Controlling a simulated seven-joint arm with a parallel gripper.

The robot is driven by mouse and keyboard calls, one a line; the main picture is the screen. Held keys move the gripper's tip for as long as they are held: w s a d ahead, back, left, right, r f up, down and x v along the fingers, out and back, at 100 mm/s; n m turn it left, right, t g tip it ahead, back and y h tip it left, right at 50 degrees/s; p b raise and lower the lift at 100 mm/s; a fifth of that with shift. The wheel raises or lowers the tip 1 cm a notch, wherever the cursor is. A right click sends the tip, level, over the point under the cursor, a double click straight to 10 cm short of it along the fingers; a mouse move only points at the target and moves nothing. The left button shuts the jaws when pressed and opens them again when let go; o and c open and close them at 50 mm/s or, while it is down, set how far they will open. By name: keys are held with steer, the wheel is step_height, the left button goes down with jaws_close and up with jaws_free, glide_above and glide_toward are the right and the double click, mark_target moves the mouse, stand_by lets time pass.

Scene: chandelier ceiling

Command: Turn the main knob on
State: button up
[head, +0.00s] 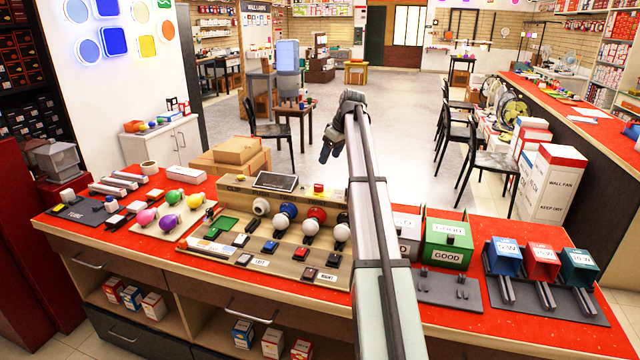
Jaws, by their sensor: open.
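A beige test panel (232,196) stands on the red counter, left of my arm. It carries a small dark screen (275,181), a red knob-like piece (318,188) on its top edge and a round white piece (262,207) on its face. I cannot tell which of these is the main knob, or whether it is on. Part of the panel's right end is hidden behind my arm. My gripper (328,152) is raised above and beyond the panel, pointing down, open and apart from everything on the counter. No object shows in it.
White bulbs in blue, red and black sockets (316,215) line the panel, with several switches (301,253) before them. Coloured bulbs (167,223) lie on a tray at left. A green GOOD box (447,243) and W-marked boxes (541,259) stand at right. Air above the counter is clear.

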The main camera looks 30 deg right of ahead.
mark_target(319, 184)
steer(key=x, duration=1.3)
steer(key=shift+d+f, duration=0.2)
steer(key=shift+f, duration=0.05)
steer(key=shift+c, duration=0.4)
steer(key=c, duration=1)
steer(key=shift+o, duration=0.2)
